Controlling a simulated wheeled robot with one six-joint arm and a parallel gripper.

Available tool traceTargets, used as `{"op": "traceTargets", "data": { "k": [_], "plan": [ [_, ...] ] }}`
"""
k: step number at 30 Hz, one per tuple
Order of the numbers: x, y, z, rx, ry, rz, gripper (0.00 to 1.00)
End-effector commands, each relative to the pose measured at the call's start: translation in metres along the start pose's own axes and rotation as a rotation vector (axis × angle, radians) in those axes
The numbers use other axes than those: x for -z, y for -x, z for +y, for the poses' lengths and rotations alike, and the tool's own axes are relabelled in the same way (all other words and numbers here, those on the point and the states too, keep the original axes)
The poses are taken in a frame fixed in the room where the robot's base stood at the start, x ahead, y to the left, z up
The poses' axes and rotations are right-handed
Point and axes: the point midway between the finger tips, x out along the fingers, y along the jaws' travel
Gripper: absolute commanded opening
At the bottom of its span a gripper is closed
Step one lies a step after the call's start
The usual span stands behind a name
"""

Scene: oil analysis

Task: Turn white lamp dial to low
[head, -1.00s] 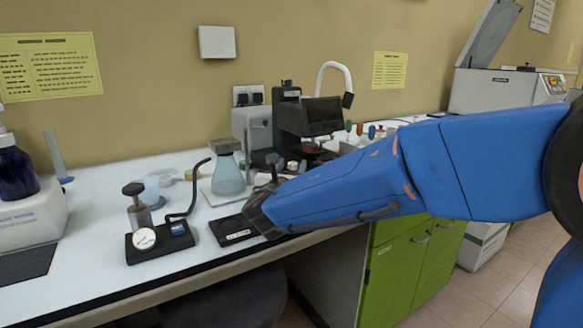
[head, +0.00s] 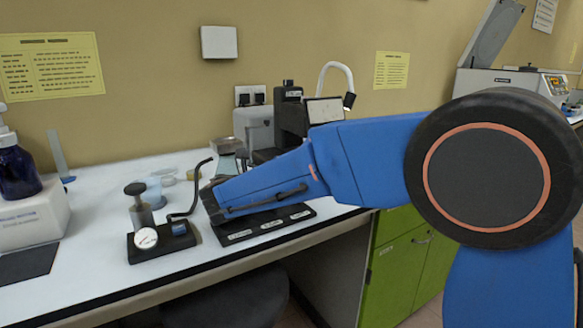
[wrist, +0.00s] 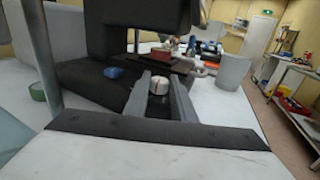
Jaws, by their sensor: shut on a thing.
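The white lamp dial (wrist: 159,86), a small white knob with a red mark on it, sits low at the front of a black instrument (wrist: 95,82) in the wrist view. My gripper (wrist: 160,79) has one finger on each side of the dial and is shut on it. A small blue knob (wrist: 114,72) is on the black base to the left of the fingers. In the head view my arm hides the dial and the gripper's fingers; the black instrument's upper part (head: 290,118) shows behind my arm.
A gauge device with a bent black lever (head: 165,240) is to the left, close by. A black labelled tray (head: 265,226) lies below my arm.

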Motion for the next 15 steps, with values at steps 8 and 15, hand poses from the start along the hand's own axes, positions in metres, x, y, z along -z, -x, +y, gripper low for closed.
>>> {"op": "traceTargets", "data": {
  "k": [8,15],
  "plan": [
    [-0.0014,0.0001,0.0015,0.059,-0.001,-0.001,0.01],
    [-0.0013,0.0001,0.0014,0.058,-0.001,-0.001,0.26]
  ]
}}
